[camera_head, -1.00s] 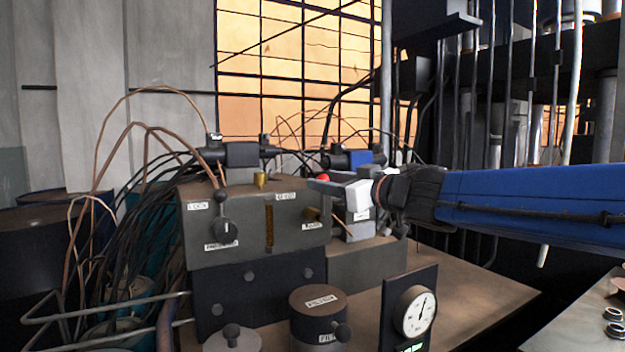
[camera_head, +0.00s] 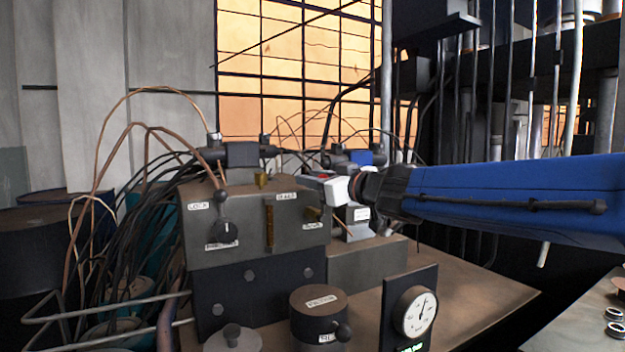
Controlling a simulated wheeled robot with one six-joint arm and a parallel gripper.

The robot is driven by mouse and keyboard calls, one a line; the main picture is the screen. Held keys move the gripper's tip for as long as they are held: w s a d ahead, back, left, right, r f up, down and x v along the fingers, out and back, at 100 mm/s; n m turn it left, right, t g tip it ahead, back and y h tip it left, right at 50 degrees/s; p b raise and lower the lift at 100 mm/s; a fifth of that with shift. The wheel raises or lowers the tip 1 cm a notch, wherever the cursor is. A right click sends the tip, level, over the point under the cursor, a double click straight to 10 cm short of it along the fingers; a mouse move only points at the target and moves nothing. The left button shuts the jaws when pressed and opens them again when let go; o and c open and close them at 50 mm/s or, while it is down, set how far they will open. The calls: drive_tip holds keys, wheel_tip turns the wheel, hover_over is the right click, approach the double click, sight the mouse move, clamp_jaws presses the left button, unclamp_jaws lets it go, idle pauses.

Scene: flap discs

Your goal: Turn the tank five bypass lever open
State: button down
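A grey valve box (camera_head: 245,250) stands on the bench left of centre. On its front left is a dark round-ended lever (camera_head: 222,212), pointing up from a round hub. I cannot tell which one is the tank five bypass lever; the labels are too small to read surely. My gripper (camera_head: 312,181) reaches in from the right, above the box's right end and apart from the dark lever. Its fingers are small and seen side-on, so their opening is unclear. A bit of red (camera_head: 318,173) shows at the gripper.
A pressure gauge (camera_head: 415,311) stands front right on the brown bench (camera_head: 462,278). A dark cylinder (camera_head: 319,308) with a side knob is at the front centre. Cables and bent pipes crowd the left. A blue-ended valve (camera_head: 362,158) is behind the gripper.

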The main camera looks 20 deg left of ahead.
drive_tip(key=shift+w+d+m+t, duration=0.3)
drive_tip(key=shift+w+d+m, duration=0.5)
drive_tip(key=shift+m, duration=0.6)
drive_tip(key=shift+w+d+f+m+y, duration=0.15)
drive_tip(key=shift+w+d+f+m, duration=0.25)
drive_tip(key=shift+m, duration=0.45)
drive_tip(key=shift+w+d+f+m+y, duration=0.15)
drive_tip(key=shift+w+d+m, duration=0.15)
drive_tip(key=shift+w+m, duration=0.45)
drive_tip(key=shift+s+r, duration=0.1)
drive_tip(key=shift+s, duration=0.05)
drive_tip(key=c, duration=1.5)
unclamp_jaws()
drive_tip(key=shift+o, duration=0.2)
drive_tip(key=v, duration=1.7)
drive_tip(key=shift+s+f, duration=0.25)
